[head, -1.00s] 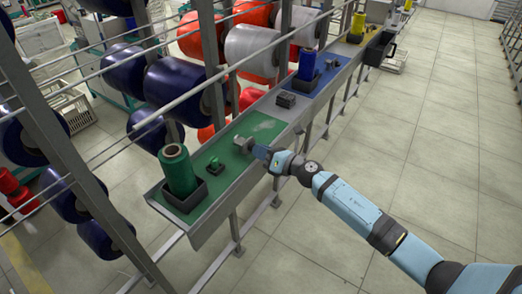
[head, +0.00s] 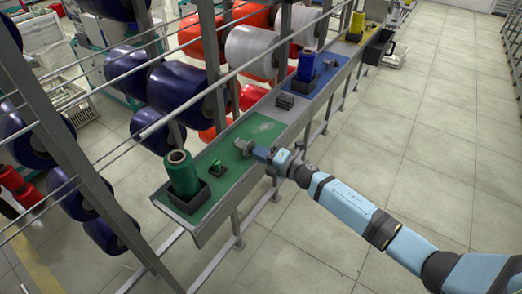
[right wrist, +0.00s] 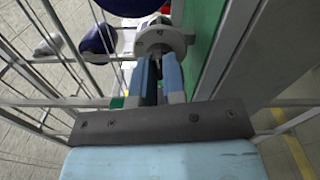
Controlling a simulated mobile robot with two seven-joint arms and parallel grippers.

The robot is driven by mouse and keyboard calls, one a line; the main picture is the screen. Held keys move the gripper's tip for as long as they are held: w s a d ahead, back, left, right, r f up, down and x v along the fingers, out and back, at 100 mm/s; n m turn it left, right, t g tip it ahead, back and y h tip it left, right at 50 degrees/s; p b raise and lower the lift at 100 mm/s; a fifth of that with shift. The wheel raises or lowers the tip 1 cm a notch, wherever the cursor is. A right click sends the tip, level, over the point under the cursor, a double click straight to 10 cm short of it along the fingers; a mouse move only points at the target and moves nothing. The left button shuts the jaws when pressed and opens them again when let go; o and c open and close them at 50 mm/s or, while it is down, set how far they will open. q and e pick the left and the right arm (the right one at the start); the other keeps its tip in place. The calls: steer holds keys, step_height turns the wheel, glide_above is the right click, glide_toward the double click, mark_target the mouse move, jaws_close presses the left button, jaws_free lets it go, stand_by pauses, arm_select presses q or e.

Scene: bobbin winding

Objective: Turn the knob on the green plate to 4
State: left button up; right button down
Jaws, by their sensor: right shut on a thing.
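The green plate (head: 219,153) is the near section of a long shelf along the rack. A grey knob (head: 243,147) stands on it near its right edge. In the right wrist view the knob (right wrist: 163,37) is a pale round disc at the fingertips. My right gripper (head: 257,153) reaches in from the right and is shut on the knob; its two blue fingers (right wrist: 159,62) also show in the right wrist view. The fingers hide part of the knob. I cannot read any numbers around it. My left gripper is not in view.
A green thread spool (head: 179,172) stands in a black holder at the plate's near end. A small green piece on a black block (head: 217,168) sits between spool and knob. Blue (head: 329,77) and yellow sections continue behind. Rack bars run close on the left; the floor at right is free.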

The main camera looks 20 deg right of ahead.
steer(key=shift+m+p, duration=0.4)
steer(key=shift+m, duration=0.7)
steer(key=c, duration=1.2)
jaws_free()
steer(key=b+v, duration=0.2)
steer(key=v, duration=1.1)
steer(key=shift+s+d+b, duration=0.25)
steer(key=shift+s+b, duration=0.05)
